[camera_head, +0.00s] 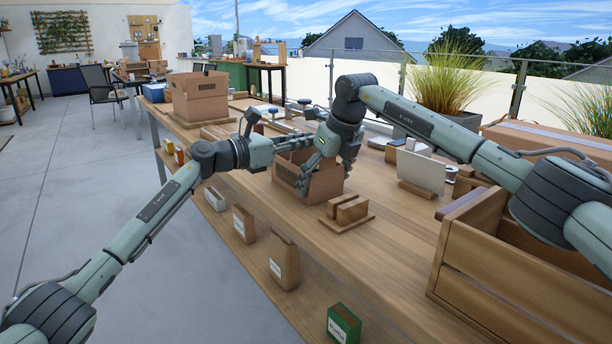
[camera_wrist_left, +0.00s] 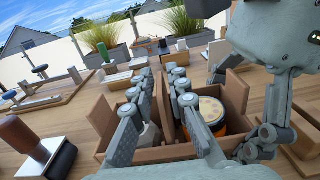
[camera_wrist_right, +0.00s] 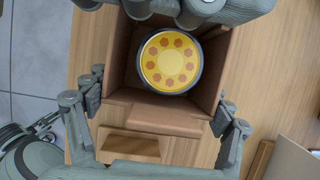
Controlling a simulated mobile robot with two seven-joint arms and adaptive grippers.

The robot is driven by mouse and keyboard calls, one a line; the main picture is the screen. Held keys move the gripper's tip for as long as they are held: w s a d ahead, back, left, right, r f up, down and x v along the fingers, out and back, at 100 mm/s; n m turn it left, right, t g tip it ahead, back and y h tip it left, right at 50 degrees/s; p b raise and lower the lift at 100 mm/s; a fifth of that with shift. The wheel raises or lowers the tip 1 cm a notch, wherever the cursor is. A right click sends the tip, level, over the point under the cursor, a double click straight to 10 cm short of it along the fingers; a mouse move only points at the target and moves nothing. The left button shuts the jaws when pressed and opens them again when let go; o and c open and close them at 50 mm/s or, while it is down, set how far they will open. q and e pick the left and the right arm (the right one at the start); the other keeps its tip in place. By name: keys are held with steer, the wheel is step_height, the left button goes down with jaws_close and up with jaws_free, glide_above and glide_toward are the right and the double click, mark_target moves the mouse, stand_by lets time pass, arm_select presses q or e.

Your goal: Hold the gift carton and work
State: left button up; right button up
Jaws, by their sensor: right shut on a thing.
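The gift carton (camera_head: 326,187) is an open brown box on the wooden table. My right gripper (camera_head: 312,182) comes down over it with its fingers on either side; in the right wrist view the fingers (camera_wrist_right: 160,125) flank the carton (camera_wrist_right: 165,110). A jar with a yellow, orange-dotted lid (camera_wrist_right: 170,60) stands inside; it also shows in the left wrist view (camera_wrist_left: 212,110), beside a brown upright wall. My left gripper (camera_head: 292,143) is over the carton's opening.
A taller carton (camera_head: 199,97) stands at the table's far left end. A small wooden block holder (camera_head: 348,211) sits just in front of the carton. A white panel (camera_head: 420,171) and a large wooden crate (camera_head: 500,260) stand to the right. A dark-handled stamp-like tool (camera_wrist_left: 35,150) lies nearby.

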mark_target(292, 152)
arm_select(q)
steer(key=shift+s+a, duration=0.1)
steer(key=shift+a, duration=0.1)
stand_by(0.4)
steer(key=shift+v, duration=1.55)
steer(key=o, duration=0.6)
steer(key=shift+c, duration=0.2)
steer(key=shift+o, duration=0.3)
steer(key=o, duration=0.3)
steer(key=shift+o, duration=0.2)
steer(key=o, duration=0.8)
